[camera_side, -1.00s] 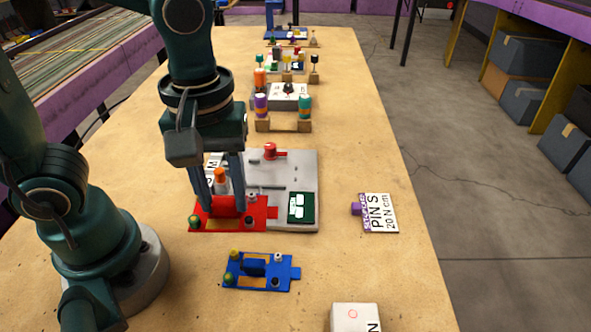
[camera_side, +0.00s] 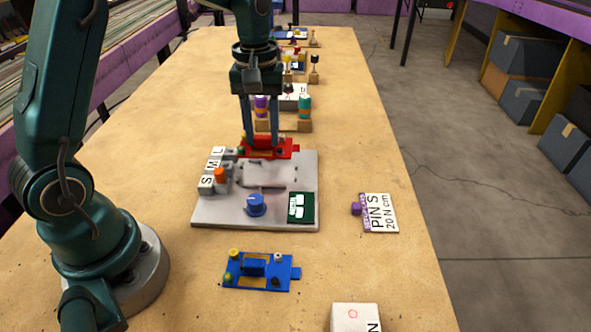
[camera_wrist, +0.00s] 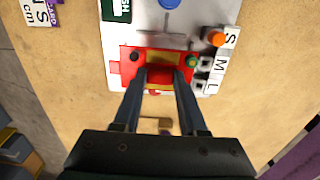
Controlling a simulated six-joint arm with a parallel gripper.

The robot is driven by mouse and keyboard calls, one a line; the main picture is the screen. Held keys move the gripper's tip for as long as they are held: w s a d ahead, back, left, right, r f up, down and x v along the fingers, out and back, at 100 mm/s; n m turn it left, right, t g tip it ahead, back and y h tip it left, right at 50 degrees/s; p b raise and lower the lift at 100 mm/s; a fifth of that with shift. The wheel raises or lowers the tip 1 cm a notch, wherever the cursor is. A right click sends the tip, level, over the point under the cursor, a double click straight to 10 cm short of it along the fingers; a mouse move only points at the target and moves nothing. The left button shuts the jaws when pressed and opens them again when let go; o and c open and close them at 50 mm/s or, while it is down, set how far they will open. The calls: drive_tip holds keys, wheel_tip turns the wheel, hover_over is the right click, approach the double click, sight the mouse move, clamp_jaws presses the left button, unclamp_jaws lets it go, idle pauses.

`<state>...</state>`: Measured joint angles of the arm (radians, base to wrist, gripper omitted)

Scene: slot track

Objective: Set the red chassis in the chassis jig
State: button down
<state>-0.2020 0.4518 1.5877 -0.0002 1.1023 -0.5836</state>
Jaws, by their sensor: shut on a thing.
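The red chassis (camera_side: 287,150) is a flat plate with a tab on one side and small posts. My gripper (camera_side: 261,143) is shut on its raised middle part and holds it over the far edge of the grey board (camera_side: 215,211). In the wrist view, the chassis (camera_wrist: 128,68) lies between my fingertips (camera_wrist: 160,75), across the board's near end. I cannot tell whether it touches the board or hangs just above it. No part is clearly recognisable as the chassis jig; the chassis and my fingers hide that end of the board.
The board carries a blue knob (camera_side: 256,204), a green panel (camera_side: 301,208), an orange peg (camera_side: 219,175) and blocks marked S, M, L. A blue chassis (camera_side: 238,273) lies in front. A wooden stand (camera_side: 304,126) is close behind.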

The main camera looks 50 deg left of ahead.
sight(264, 147)
drive_tip(key=shift+f, duration=2.3)
drive_tip(key=shift+f, duration=0.95)
idle(0.3)
drive_tip(key=shift+c, duration=1.8)
unclamp_jaws()
drive_tip(key=shift+r, duration=0.1)
